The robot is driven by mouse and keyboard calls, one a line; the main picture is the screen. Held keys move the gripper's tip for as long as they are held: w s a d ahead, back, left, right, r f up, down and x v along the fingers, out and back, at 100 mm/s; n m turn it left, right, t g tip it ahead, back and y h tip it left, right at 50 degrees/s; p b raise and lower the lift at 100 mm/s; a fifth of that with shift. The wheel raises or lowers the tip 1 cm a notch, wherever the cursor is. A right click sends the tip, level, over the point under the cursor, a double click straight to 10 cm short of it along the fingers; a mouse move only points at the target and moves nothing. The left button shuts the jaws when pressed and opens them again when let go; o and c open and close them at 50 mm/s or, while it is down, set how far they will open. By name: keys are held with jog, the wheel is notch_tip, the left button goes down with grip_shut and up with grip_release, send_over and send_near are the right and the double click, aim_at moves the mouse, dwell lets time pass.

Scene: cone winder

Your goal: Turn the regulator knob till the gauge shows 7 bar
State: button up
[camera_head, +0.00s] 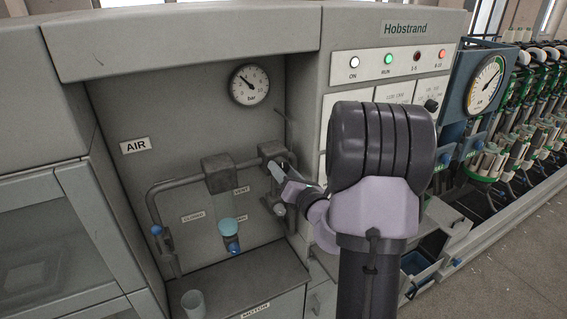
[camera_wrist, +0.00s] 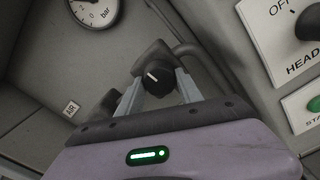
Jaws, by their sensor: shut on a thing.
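The regulator knob (camera_wrist: 157,80) is black with a white pointer line, and sits between my two grey fingers in the wrist view. My gripper (camera_head: 279,175) is shut on it at the right end of the air pipe. In the head view the fingers and wrist mostly hide the knob. The round white bar gauge (camera_head: 250,85) is on the panel above the pipe. Its dark needle seems to point to the upper left; the exact reading is too small to tell. In the wrist view the gauge (camera_wrist: 95,8) is cut off by the top edge.
A pipe with a filter bowl (camera_head: 228,227) and blue-ended valve runs left of the knob. The recess side wall and a control panel (camera_head: 389,62) with lamps stand close on the right. A cup (camera_head: 193,303) stands on the ledge below. A second gauge (camera_head: 485,84) is farther right.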

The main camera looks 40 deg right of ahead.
jog(key=m+p, duration=0.1)
jog(key=m, duration=0.1)
jog(key=m+p, duration=0.1)
jog(key=p, duration=0.1)
jog(key=m+p, duration=0.2)
jog(key=shift+r+m, duration=0.25)
jog(key=shift+m, duration=0.05)
jog(key=m+p, duration=0.5)
jog(key=p, duration=0.1)
jog(key=shift+a+r+m, duration=0.1)
jog(key=shift+m, duration=0.2)
jog(key=m+p, duration=0.4)
jog(key=m, duration=0.1)
jog(key=shift+p, duration=0.4)
jog(key=shift+m+p, duration=1.55)
jog(key=shift+m, duration=0.75)
jog(key=o, duration=1.4)
jog(key=shift+c, duration=0.2)
